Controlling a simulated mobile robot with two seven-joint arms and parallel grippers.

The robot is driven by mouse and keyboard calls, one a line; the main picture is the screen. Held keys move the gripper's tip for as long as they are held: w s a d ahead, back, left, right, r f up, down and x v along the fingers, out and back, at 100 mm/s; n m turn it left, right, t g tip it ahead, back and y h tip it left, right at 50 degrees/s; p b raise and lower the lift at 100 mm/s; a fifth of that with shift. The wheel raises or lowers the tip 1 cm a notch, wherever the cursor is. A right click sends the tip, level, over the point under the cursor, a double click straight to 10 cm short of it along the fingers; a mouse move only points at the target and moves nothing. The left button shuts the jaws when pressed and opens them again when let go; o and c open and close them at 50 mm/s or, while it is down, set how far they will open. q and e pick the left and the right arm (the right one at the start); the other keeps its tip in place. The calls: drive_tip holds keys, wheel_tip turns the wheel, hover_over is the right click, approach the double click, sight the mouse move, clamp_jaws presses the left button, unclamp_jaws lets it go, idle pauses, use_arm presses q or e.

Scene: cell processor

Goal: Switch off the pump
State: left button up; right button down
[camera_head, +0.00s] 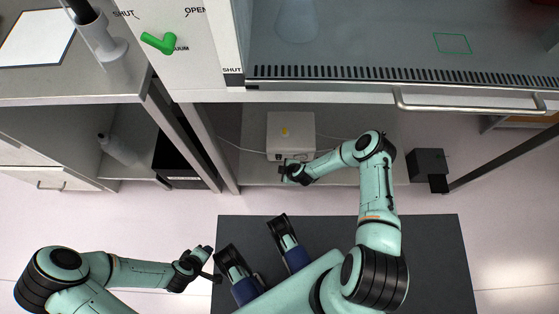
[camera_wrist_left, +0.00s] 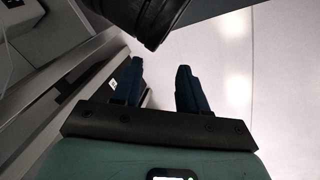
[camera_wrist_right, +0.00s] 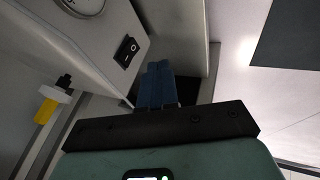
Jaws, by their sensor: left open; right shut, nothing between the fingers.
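I cannot tell which side of the rocker is pressed. My right gripper (camera_wrist_right: 158,66) is shut and empty, its tips below and right of the switch in that view, with no clear contact. In the head view my right gripper (camera_head: 284,171) is at the pump's front. My left gripper (camera_wrist_left: 160,70) is open and empty, away from the pump.
The bench with a vented front edge and metal rail (camera_head: 470,107) overhangs the pump. A post (camera_head: 213,150) and a black box (camera_head: 178,160) stand left of it. A dark box (camera_head: 428,165) stands right. A yellow-fitted hose (camera_wrist_right: 47,108) hangs near my right gripper.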

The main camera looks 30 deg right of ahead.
sight(279, 157)
drive_tip(key=w+f+b, duration=0.1)
drive_tip(key=w+f, duration=0.1)
drive_tip(key=w+d+f+b, duration=0.1)
drive_tip(key=w+f, duration=0.1)
drive_tip(key=shift+w+d+f+b, duration=0.15)
drive_tip(key=shift+w+b, duration=0.15)
drive_tip(key=shift+w, duration=0.05)
use_arm(q)
wheel_tip(279, 157, down, 5)
drive_tip(key=s+a+g, duration=0.1)
drive_tip(key=s, duration=0.1)
drive_tip(key=shift+s+a+f, duration=0.15)
drive_tip(key=shift+s+a, duration=0.05)
drive_tip(key=shift+a, duration=0.15)
use_arm(e)
drive_tip(key=shift+w+d, duration=0.2)
drive_tip(key=shift+w, duration=0.15)
